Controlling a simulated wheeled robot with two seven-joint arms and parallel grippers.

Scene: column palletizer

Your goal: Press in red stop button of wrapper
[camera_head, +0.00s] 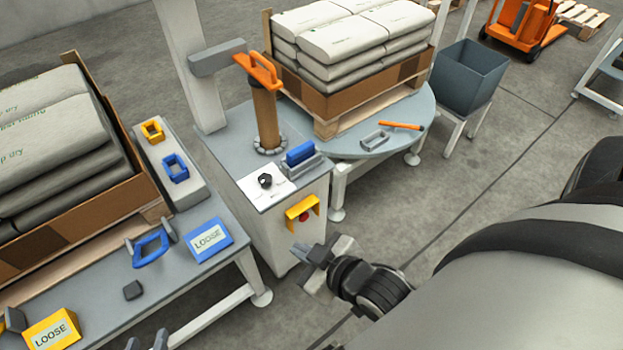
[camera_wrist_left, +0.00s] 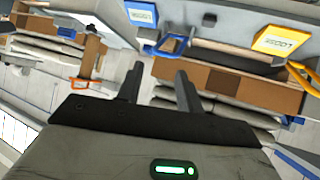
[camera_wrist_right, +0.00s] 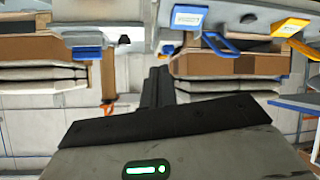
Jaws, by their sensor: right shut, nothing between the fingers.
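The red stop button (camera_head: 304,216) sits on the front of the wrapper's white control cabinet (camera_head: 262,228), under a yellow guard (camera_head: 301,206) that partly covers it. My right gripper (camera_head: 299,252) is shut and empty, in front of the cabinet and a little below the button, apart from it. In the right wrist view its fingers (camera_wrist_right: 157,88) are together; I cannot make out the button there. My left gripper (camera_head: 148,341) shows only its fingertips at the bottom edge of the head view, far from the button. In the left wrist view its fingers (camera_wrist_left: 158,88) stand apart with nothing between them.
On the cabinet are a black knob (camera_head: 265,181), a blue part (camera_head: 300,153) and a brown post with an orange handle (camera_head: 262,70). A round turntable (camera_head: 400,118) bears stacked bags. The left bench holds a blue handle (camera_head: 151,249) and LOOSE signs (camera_head: 209,241).

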